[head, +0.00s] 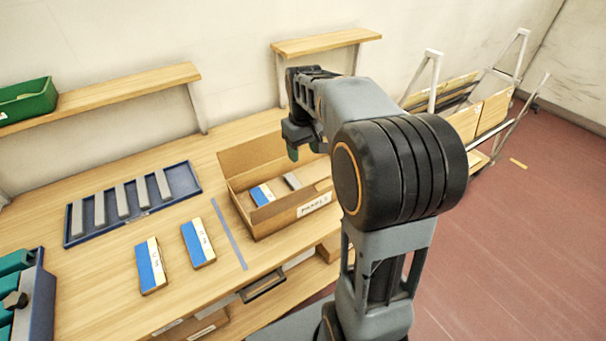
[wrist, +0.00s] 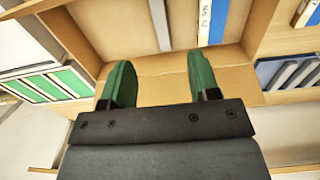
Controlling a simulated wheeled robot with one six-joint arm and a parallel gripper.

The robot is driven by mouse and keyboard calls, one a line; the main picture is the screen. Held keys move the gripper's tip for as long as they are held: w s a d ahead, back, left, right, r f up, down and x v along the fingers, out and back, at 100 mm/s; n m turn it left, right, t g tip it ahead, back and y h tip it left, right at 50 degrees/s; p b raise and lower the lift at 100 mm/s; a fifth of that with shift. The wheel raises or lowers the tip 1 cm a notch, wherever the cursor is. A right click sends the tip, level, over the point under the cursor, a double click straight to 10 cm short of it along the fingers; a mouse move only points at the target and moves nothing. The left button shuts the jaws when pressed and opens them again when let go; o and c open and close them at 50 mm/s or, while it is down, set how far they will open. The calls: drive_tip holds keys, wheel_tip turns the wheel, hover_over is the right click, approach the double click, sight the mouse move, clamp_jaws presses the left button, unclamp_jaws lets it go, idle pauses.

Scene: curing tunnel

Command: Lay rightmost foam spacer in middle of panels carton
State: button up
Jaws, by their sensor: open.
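The open carton labelled PANELS (head: 284,218) stands on the bench. Inside it lie a blue-and-white panel (head: 262,194) and a grey foam spacer (head: 292,181) near the middle, to the panel's right. In the wrist view the spacer (wrist: 160,25) and the panel (wrist: 215,22) lie apart, roughly parallel, on the carton floor. My gripper (head: 293,153) is above the carton's far part, its green fingers apart; in the wrist view nothing is between them (wrist: 160,80). A blue tray (head: 138,215) holds several more grey spacers, the rightmost at the right (head: 163,185), with bare tray beyond it.
Two blue-and-white panels (head: 151,265) (head: 198,244) lie on the bench between tray and carton. A blue strip (head: 230,235) runs along the bench left of the carton. A shelf (head: 120,92) with a green bin (head: 27,101) is at the back. A rack (head: 465,118) stands right.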

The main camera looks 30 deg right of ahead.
drive_tip(key=s+a, duration=0.1)
drive_tip(key=s, duration=0.1)
drive_tip(key=s+a+t, duration=0.1)
drive_tip(key=s+a, duration=0.1)
drive_tip(key=s, duration=0.1)
drive_tip(key=s+a+t, duration=0.1)
drive_tip(key=s+a, duration=0.1)
drive_tip(key=s, duration=0.1)
drive_tip(key=shift+a+r, duration=0.25)
drive_tip(key=shift+r, duration=0.05)
drive_tip(key=s+a+f+m+t, duration=0.1)
drive_tip(key=s+a+f, duration=0.2)
drive_tip(key=s, duration=0.4)
drive_tip(key=shift+s+f+t, duration=0.15)
drive_tip(key=shift+t, duration=0.15)
